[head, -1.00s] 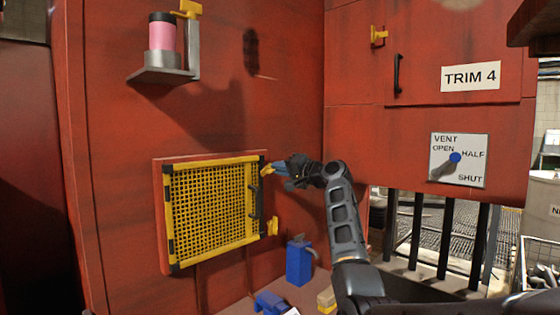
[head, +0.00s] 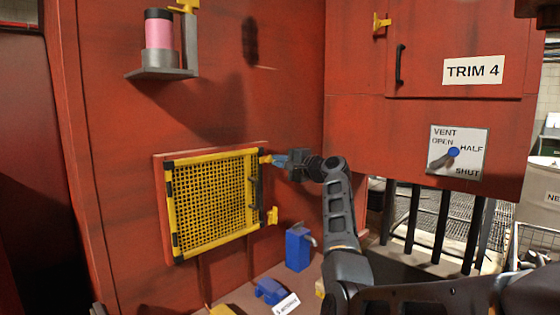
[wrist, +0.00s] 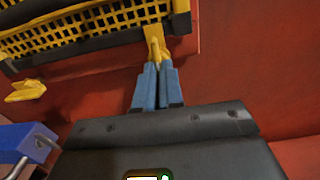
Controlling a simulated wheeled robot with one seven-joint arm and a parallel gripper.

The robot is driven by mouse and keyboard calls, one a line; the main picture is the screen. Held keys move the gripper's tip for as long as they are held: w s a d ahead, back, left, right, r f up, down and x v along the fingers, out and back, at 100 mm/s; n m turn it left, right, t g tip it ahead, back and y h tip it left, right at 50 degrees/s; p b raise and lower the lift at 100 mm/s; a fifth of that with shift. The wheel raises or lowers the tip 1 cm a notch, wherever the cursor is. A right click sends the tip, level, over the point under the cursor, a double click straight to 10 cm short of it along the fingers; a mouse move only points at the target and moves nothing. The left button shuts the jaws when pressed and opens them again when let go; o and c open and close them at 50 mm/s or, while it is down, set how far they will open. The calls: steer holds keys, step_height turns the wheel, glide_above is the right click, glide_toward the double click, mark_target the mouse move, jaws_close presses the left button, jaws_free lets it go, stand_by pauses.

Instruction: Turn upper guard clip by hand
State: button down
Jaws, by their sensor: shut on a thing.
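The yellow mesh guard (head: 212,203) sits in its frame on the red wall in the head view. The upper guard clip (head: 266,159) is a small yellow piece at the guard's upper right edge; it also shows in the wrist view (wrist: 155,42). My gripper (head: 279,160) is at this clip from the right, and its blue fingers (wrist: 158,70) are shut on the clip's tab. The fingers hide part of the tab. The lower guard clip (head: 272,215) is yellow, further down the same edge, and apart from my gripper; it also shows in the wrist view (wrist: 26,90).
A blue box with a spout (head: 298,248) and a lower blue item (head: 270,291) stand below and right of the guard. A shelf (head: 162,73) with a pink jar is above. The vent dial plate (head: 458,151) is on the right panel. A dark handle (head: 255,192) is on the guard.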

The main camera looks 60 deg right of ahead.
steer(key=shift+s+d+f, duration=0.2)
steer(key=shift+s+d, duration=0.05)
steer(key=c, duration=1.5)
jaws_free()
steer(key=shift+o, duration=1.2)
steer(key=shift+w+a+r, duration=0.1)
steer(key=shift+a+r, duration=0.05)
steer(key=b+v, duration=0.1)
steer(key=v, duration=0.6)
steer(key=shift+s+b, duration=0.4)
steer(key=shift+a, duration=0.1)
